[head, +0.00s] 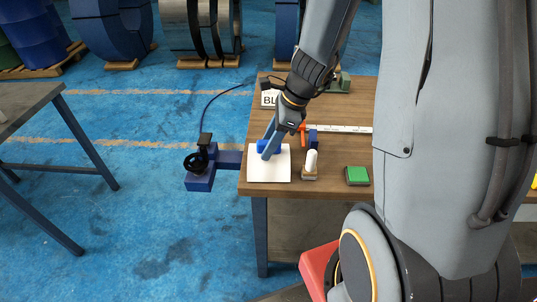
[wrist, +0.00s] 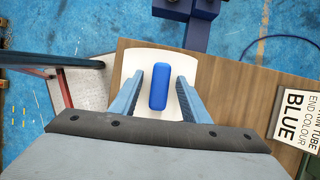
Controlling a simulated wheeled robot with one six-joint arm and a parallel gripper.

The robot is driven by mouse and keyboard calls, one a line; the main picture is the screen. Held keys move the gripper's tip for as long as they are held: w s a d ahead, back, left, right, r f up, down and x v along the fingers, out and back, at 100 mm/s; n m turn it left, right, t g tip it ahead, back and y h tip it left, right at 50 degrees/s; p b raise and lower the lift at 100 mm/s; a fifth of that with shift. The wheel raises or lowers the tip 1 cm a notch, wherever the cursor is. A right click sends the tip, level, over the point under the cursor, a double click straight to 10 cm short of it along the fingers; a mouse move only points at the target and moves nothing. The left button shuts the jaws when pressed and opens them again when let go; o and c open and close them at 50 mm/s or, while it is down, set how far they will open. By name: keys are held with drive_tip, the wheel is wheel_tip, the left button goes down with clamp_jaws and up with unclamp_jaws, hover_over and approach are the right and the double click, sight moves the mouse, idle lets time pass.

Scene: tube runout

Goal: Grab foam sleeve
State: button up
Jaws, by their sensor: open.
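The foam sleeve, as I take it, is a blue rounded piece (head: 275,146) lying on a white pad (head: 270,175) at the left end of the wooden table. In the wrist view the blue sleeve (wrist: 158,88) lies lengthwise between the two fingers, on the white pad (wrist: 142,60). My gripper (head: 266,153) points down over the pad and hides part of the sleeve in the head view. In the wrist view my gripper (wrist: 171,78) is open, with one finger on each side of the sleeve and white pad showing in the gaps.
A white cylinder (head: 311,160) stands on a small block right of the pad, with a green block (head: 357,175) further right. A sign reading BLUE (wrist: 296,120) is near the pad. A blue bracket (head: 200,182) juts off the table's left edge.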

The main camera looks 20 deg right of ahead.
drive_tip(key=shift+c, duration=0.2)
clamp_jaws()
drive_tip(key=shift+r, duration=0.1)
